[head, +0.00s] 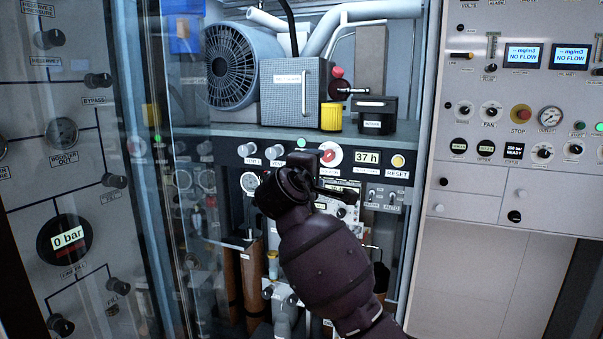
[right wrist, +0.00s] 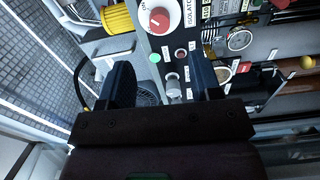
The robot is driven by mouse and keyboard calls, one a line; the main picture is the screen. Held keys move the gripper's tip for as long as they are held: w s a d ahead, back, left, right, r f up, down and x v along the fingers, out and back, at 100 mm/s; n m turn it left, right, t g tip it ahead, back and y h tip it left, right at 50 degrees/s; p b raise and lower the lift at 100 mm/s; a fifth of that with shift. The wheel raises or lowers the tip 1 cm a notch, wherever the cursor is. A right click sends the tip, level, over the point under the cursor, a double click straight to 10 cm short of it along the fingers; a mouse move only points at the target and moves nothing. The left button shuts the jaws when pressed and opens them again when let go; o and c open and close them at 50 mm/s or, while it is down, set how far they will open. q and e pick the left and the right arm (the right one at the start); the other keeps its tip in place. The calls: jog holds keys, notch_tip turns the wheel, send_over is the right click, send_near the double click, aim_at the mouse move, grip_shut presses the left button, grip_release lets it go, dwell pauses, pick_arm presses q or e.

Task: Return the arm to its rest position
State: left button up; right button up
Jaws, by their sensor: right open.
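My dark right arm comes in from the lower right in the head view. Its gripper (head: 318,174) is in front of the middle panel, just below the red and white isolator knob (head: 330,154). In the right wrist view the gripper (right wrist: 163,80) has its two fingers wide apart with nothing held between them. A grey knob (right wrist: 173,88) and a lit green button (right wrist: 155,58) show behind the gap. The isolator knob also shows beyond the fingers (right wrist: 159,20). The arm hides part of the lower panel. My left gripper is not in view.
A shelf above the panel holds a fan unit (head: 238,65), a grey box (head: 290,92) and a yellow cylinder (head: 331,117). A clear door (head: 170,200) stands at the left. A control panel (head: 520,110) is at the right, with a plain wall below it.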

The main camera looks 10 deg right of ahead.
jog(key=a+r+t+y, duration=0.3)
jog(key=a+t+y, duration=0.1)
jog(key=a+y, duration=0.1)
jog(key=s+d+f+m+y, duration=0.2)
jog(key=s+f+y, duration=0.2)
jog(key=f, duration=0.7)
jog(key=s+d+f+m+y, duration=0.2)
jog(key=s+f+y, duration=0.15)
jog(key=f, duration=0.75)
jog(key=s+d+f+m+g+h, duration=0.1)
jog(key=s+d+f+m+g, duration=0.1)
jog(key=s+f, duration=0.8)
jog(key=s+d+f+m+g, duration=0.2)
jog(key=s+d+f, duration=0.3)
jog(key=s+f, duration=0.6)
jog(key=s+d+f+m+g+h, duration=0.1)
jog(key=s+d+f+g, duration=0.2)
jog(key=s+f, duration=0.7)
jog(key=shift+s+d+f+m+h, duration=0.35)
jog(key=shift+s+d+m, duration=0.1)
jog(key=shift+d, duration=0.1)
